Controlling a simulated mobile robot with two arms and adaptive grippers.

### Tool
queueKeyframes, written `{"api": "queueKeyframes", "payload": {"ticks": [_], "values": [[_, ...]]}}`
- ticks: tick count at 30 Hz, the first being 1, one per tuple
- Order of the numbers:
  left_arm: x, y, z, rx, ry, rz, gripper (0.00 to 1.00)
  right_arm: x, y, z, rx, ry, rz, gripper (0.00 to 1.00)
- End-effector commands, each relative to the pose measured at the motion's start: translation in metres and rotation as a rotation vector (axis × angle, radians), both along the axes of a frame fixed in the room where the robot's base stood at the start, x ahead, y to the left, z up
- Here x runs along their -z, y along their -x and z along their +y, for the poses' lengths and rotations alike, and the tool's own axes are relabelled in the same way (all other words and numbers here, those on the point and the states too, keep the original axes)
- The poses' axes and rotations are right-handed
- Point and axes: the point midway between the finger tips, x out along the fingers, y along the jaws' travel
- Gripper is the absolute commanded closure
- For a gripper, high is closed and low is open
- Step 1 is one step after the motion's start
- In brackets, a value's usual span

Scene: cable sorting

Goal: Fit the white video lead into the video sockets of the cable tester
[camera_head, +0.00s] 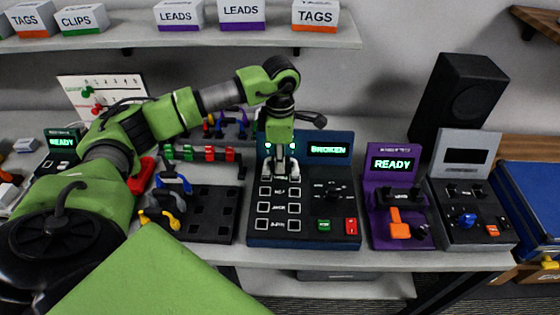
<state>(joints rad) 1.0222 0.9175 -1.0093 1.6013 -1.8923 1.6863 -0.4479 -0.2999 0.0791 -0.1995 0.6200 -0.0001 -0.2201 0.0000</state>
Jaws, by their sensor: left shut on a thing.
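The cable tester (337,192) is the dark blue sloped box in the middle of the counter; its screen glows "BROKEN". It has rows of paired, white-outlined sockets on its left, and a dark knob, a green button and a red button on its right. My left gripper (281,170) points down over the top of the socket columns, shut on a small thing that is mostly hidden. Pale parts between the fingers look like the white video lead (281,160); I cannot tell whether its plugs sit in the sockets. My right gripper is not in view.
A purple box (377,212) reading "READY" and a grey box (465,225) with coloured plugs stand to the right. A black socket tray (212,230), coloured leads (173,182) and a rack (203,152) lie left. A speaker (458,100) stands behind. My left arm crosses the left side.

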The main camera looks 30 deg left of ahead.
Motion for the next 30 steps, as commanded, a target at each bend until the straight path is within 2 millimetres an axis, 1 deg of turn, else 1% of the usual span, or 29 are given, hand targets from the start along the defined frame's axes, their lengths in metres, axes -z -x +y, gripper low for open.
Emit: {"api": "queueKeyframes", "payload": {"ticks": [5, 14, 15, 17, 18, 25, 27, 28, 30], "values": [[0.0028, -0.0001, 0.0001, 0.0, 0.0, 0.0, 1.0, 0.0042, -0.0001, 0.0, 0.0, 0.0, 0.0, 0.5], [0.0022, -0.0001, 0.0001, 0.0, 0.0, 0.0, 1.0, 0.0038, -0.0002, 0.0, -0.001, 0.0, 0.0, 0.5], [0.0022, -0.0001, 0.0001, 0.0, 0.0, 0.0, 0.87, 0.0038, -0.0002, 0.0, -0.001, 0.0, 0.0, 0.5], [0.0022, -0.0001, 0.0001, 0.0, 0.0, 0.0, 0.71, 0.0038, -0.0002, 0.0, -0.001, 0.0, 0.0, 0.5], [0.0022, -0.0001, 0.0001, 0.0, 0.0, 0.0, 0.7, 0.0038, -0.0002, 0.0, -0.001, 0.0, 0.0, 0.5], [0.0023, 0.0, 0.0, 0.0, 0.0, 0.0, 0.7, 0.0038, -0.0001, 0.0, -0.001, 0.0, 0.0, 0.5], [0.0025, 0.0001, 0.0001, 0.0, 0.0, 0.0, 0.53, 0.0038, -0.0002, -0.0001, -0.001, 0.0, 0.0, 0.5], [0.0025, 0.0001, 0.0001, 0.0, 0.0, 0.0, 0.5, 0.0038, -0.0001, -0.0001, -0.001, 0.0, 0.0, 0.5], [0.0025, 0.0001, 0.0, 0.0, 0.0, 0.0, 0.5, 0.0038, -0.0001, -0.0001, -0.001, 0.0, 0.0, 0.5]]}}
